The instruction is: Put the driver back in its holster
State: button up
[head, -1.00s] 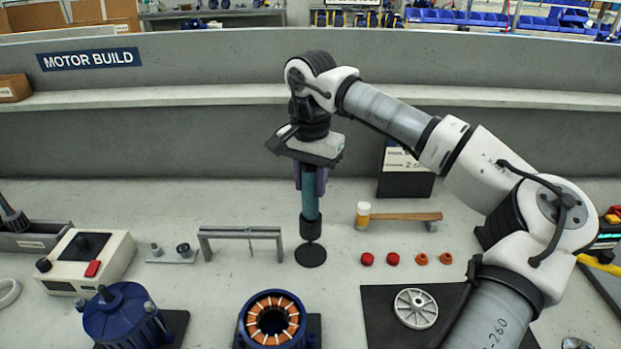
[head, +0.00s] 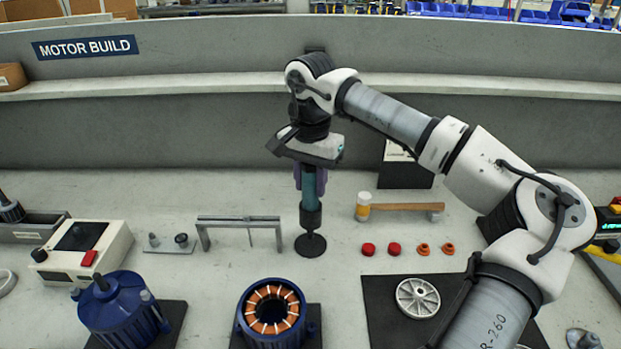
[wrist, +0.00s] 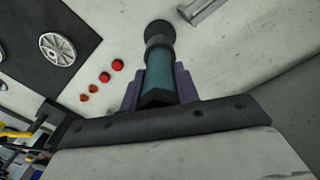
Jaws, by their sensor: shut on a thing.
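The driver is a teal cylinder (head: 311,188), held upright. It also shows in the wrist view (wrist: 160,75). My gripper (head: 310,174) is shut on its upper part, with the purple fingers on either side. The holster (head: 311,218) looks like a black cup above a round black base on the bench; it also shows in the wrist view (wrist: 158,36). The driver's lower end meets the cup and appears to be in its mouth. The cup hides that end, so I cannot tell how deep it sits.
A grey bracket frame (head: 240,220) stands close left of the holster. A hammer (head: 405,207), red caps (head: 381,249) and orange rings (head: 436,249) lie to the right. A copper-wound stator (head: 272,307) stands in front. A blue motor (head: 122,310) is front left. The bench wall rises behind.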

jog(key=shift+f+b, duration=0.65)
jog(key=shift+f, duration=0.45)
jog(key=o, duration=1.4)
notch_tip(320, 180, up, 6)
jog(key=p, duration=0.4)
